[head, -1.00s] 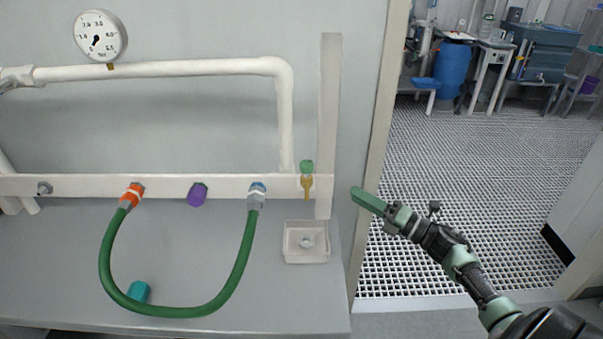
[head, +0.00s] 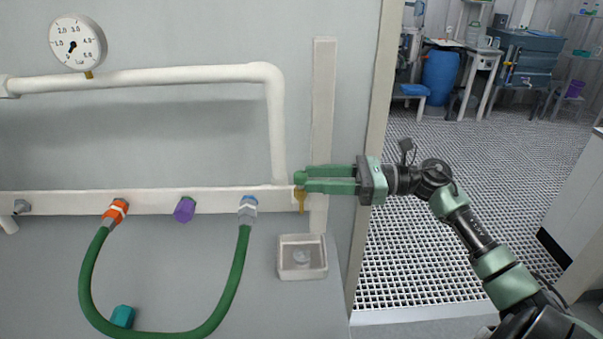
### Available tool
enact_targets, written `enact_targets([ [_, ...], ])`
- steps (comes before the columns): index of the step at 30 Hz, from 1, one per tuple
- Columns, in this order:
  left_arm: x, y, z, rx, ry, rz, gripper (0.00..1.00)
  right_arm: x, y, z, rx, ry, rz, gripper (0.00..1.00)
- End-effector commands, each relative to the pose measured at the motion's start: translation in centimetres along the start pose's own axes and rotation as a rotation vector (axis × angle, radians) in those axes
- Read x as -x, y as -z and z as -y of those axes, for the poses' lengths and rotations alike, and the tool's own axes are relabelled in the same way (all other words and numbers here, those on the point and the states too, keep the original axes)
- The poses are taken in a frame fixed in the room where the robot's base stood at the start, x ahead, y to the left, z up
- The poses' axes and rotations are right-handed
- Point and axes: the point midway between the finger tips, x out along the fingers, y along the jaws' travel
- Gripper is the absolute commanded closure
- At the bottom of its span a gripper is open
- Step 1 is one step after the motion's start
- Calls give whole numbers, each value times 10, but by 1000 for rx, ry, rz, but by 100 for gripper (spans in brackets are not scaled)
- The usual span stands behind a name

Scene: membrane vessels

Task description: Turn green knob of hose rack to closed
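The hose rack (head: 150,203) is a white horizontal rail on the wall. The green knob (head: 299,178) sits at its right end, above a small brass outlet (head: 301,200). My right gripper (head: 306,179) reaches in from the right, its two green fingers level, one above the other, with a narrow gap between them. Their tips are at the knob and partly cover it. Whether they are pressed on it, I cannot tell. My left gripper is not in view.
A green hose (head: 88,285) hangs in a loop between an orange coupling (head: 117,210) and a blue one (head: 248,207). A purple cap (head: 184,210) is between them. A small white basin (head: 302,258) is below the knob. A door frame (head: 385,110) stands right of the rack.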

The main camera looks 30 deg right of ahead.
Motion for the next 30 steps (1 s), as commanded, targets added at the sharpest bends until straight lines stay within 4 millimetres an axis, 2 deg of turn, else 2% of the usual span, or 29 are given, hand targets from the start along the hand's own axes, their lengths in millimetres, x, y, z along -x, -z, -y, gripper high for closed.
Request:
enact_targets([
  [3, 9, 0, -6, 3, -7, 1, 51, -18, -4, 0, 1, -2, 3, 64],
  [6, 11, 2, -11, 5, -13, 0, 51, -28, -2, 0, 0, -1, 2, 64],
  [17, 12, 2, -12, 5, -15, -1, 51, -34, 0, 0, -1, 0, 1, 64],
  [18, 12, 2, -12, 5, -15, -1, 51, -34, 0, 0, -1, 1, 1, 75],
  [21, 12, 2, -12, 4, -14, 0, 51, -34, 0, 0, -1, 0, 1, 100],
  [30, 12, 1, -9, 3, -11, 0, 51, -34, 1, -1, -4, 24, -2, 100],
])
